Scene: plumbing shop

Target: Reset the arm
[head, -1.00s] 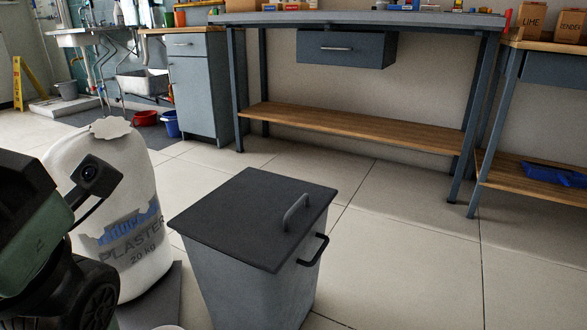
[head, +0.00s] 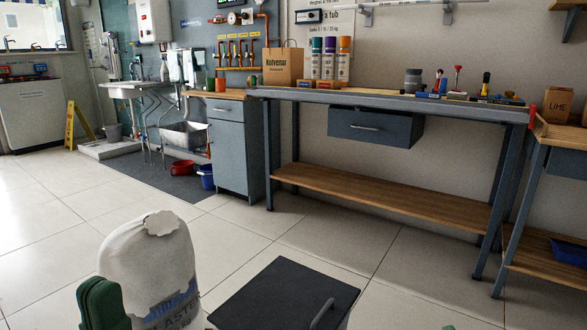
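A green, rounded part of my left arm (head: 102,305) stands at the bottom left of the head view, in front of the plaster sack. It may belong to my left gripper, but its fingertips cannot be made out, so I cannot tell open from shut. I see nothing held there.
A white plaster sack (head: 150,265) and a dark-lidded bin (head: 285,295) stand close in front. A workbench (head: 390,97) with a drawer and lower shelf is behind. A red tub (head: 182,169) and blue bucket (head: 206,177) are by the cabinet. Tiled floor between is clear.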

